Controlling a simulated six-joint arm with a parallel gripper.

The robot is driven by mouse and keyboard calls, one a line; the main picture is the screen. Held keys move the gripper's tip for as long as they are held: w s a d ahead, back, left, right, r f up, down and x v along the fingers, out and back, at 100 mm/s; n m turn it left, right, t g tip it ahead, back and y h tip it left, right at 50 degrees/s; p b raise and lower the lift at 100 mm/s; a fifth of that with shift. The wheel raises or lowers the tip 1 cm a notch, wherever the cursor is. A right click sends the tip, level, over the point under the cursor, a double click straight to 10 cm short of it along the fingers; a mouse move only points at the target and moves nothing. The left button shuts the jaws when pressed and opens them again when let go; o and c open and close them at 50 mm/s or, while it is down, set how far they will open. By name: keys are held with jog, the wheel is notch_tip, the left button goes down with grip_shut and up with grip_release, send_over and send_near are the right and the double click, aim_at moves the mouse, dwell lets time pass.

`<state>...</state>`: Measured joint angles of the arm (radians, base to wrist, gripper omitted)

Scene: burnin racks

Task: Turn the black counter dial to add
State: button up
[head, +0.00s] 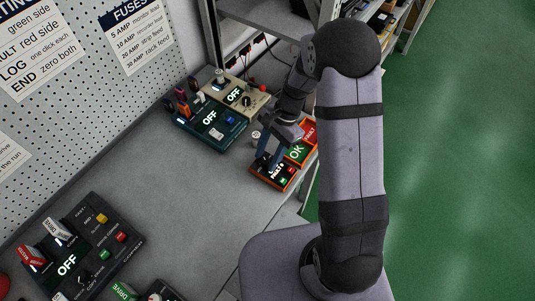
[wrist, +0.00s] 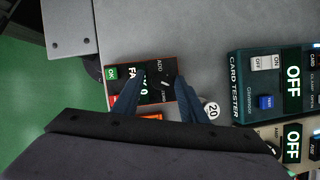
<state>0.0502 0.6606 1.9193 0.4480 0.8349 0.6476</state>
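The counter is a small orange-edged box (head: 287,184) on the grey bench, below my gripper. In the wrist view its black dial (wrist: 162,82) sits between an "ADD" label and another small label, with a lit display reading "FA…" and a digit (wrist: 133,74) partly hidden by a finger. A green button (wrist: 111,73) is at its left end. My gripper (wrist: 158,82) points down over the counter, its two blue fingers apart, one on each side of the dial. I cannot tell whether either finger touches it. In the head view my gripper (head: 268,163) hides the dial.
A green card tester (head: 211,122) and a beige unit (head: 247,97), both showing OFF, stand beyond. A round piece marked 20 (wrist: 212,109) is close beside the right finger. Green OK and red FAULT trays (head: 298,152) adjoin the counter. The bench's middle is clear.

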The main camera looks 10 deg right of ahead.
grip_shut()
jog(key=n, duration=0.2)
jog(key=n+g+h, duration=0.1)
jog(key=n, duration=0.1)
jog(key=n+p, duration=0.1)
jog(key=n, duration=0.1)
jog(key=shift+w+a+g+h, duration=0.2)
jog(key=shift+w+g+h, duration=0.1)
jog(key=shift+h, duration=0.1)
jog(key=n+h, duration=0.1)
jog(key=n, duration=0.2)
jog(key=n+h, duration=0.1)
jog(key=n, duration=0.2)
jog(key=shift+a+g, duration=0.15)
jog(key=shift+g, duration=0.15)
grip_release()
